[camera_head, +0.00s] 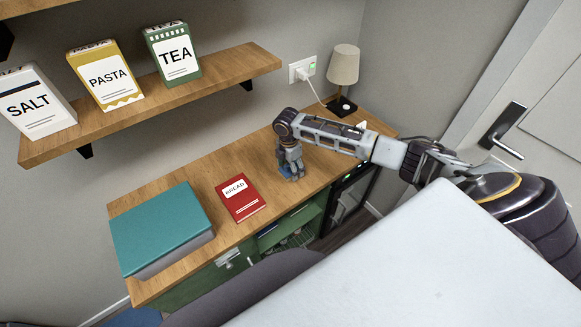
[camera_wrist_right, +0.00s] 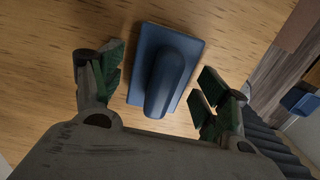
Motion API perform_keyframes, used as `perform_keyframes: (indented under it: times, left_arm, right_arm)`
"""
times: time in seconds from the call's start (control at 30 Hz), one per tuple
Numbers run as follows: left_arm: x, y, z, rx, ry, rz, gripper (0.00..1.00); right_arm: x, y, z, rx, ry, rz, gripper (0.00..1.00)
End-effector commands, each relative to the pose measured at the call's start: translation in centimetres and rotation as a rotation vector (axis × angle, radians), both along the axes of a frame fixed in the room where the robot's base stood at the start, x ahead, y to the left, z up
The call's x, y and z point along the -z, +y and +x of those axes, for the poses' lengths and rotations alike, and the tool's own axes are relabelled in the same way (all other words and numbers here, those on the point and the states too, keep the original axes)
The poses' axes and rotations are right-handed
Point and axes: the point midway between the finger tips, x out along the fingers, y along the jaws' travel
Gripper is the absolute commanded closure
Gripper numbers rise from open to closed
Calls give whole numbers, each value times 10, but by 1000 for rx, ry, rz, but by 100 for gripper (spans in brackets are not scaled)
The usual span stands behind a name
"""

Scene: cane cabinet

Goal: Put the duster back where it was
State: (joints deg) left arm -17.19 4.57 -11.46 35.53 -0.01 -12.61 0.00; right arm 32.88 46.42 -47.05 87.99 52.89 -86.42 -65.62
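The duster, a blue block with a rounded handle (camera_wrist_right: 168,75), lies on the wooden cabinet top in the right wrist view. My right gripper (camera_wrist_right: 158,82) is open above it, with one finger on each side of the handle and a gap on both sides. In the head view my right gripper (camera_head: 291,170) points down over the cabinet top (camera_head: 205,183), right of the red bread box. The duster is mostly hidden behind the gripper there. My left gripper is not in view.
A wall shelf (camera_head: 150,102) holds salt, pasta and tea boxes. The cabinet front has an open green compartment (camera_head: 290,225).

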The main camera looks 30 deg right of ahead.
Motion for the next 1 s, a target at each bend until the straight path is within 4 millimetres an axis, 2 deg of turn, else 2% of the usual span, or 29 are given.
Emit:
perform_keyframes:
  times: [0.27,0.47,0.67,1.0]
  left_arm:
    - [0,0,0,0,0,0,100]
    - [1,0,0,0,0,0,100]
    - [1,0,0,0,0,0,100]
    - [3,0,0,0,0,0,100]
  right_arm:
    - [-1,0,0,0,0,0,26]
    - [-11,0,1,0,-2,0,26]
    - [-35,1,1,0,-3,0,26]
    - [-85,4,2,0,-3,1,26]
